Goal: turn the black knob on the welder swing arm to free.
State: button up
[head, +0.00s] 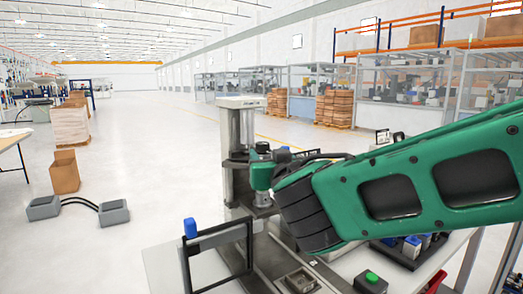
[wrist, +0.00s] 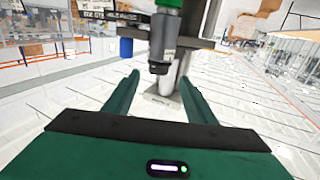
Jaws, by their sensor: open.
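The welder shows in the head view as a tall grey column (head: 238,135) on a bench. A green cylinder (head: 262,176) with a silver lower end stands beside the column. I cannot tell for certain which dark part is the black knob. My gripper (wrist: 160,78) is open, its two green fingers apart and pointing toward that dark lower part. Nothing is seen held. In the head view my green arm reaches in from the right and hides the fingers.
A green button (head: 371,277) sits on a box near the front edge. A blue part (wrist: 126,47) shows left of the cylinder in the wrist view.

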aim_at(264, 149)
jog(key=x, duration=0.9)
jog(key=shift+w+d, duration=0.1)
jog(key=shift+w, duration=0.05)
jog(key=c, duration=1.1)
jog(key=shift+o, duration=0.2)
